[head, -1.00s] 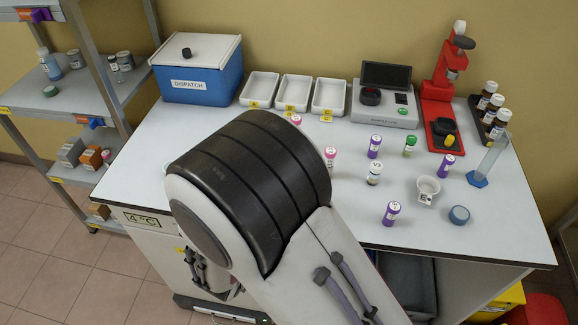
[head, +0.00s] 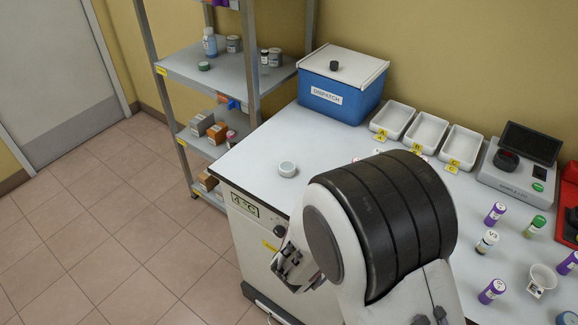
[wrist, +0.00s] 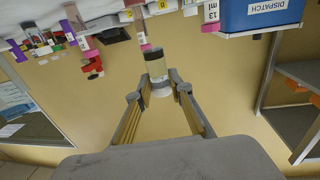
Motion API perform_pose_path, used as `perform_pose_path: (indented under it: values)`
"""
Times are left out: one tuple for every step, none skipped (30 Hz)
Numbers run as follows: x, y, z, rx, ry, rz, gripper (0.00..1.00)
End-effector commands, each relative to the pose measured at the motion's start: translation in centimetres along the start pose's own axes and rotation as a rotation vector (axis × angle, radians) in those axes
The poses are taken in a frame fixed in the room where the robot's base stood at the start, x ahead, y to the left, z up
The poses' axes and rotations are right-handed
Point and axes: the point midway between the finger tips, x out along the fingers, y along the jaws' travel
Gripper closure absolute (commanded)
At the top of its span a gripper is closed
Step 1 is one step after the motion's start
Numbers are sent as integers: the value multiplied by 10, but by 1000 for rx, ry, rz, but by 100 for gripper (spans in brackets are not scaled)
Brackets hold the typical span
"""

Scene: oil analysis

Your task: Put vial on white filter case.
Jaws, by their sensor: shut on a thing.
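My gripper (wrist: 160,93) is shut on a vial (wrist: 157,69) in the wrist view. The vial has a dark band, a clear glass part and a pale end between the fingertips. In the head view my arm hides the fingertips and the held vial. A small round white case (head: 287,169), with a faintly bluish side, sits on the left part of the white table, left of my arm. The held vial is apart from this case.
The blue DISPATCH box (head: 340,85) stands at the table's back left, with white trays (head: 430,132) to its right. Several capped vials (head: 495,213) stand at the right. A metal shelf (head: 195,72) is left of the table. Tabletop around the white case is clear.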

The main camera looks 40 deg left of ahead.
Motion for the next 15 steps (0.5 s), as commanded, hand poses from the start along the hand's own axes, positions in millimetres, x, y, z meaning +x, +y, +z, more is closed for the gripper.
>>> perform_pose_path:
  values:
    - [3, -16, 0, 3, 1, -36, 100]
    - [5, -26, -1, 2, 1, -59, 100]
    - [6, -40, -2, 2, 2, -90, 100]
    - [8, -50, -3, 3, 2, -115, 100]
    - [9, -61, -3, 3, 1, -139, 100]
    - [10, -74, -5, 3, 2, -171, 100]
    - [10, -84, -6, 3, 1, -197, 100]
    - [10, -95, -7, 2, 2, -222, 100]
    - [11, -108, -9, 2, 2, -256, 100]
    - [11, -118, -10, 3, 2, -281, 100]
    - [10, -129, -11, 2, 1, -306, 100]
    - [10, -142, -14, 2, 2, -340, 100]
    - [9, -152, -16, 2, 2, -367, 100]
    - [8, -162, -18, 2, 2, -394, 100]
    - [6, -175, -20, 1, 3, -428, 100]
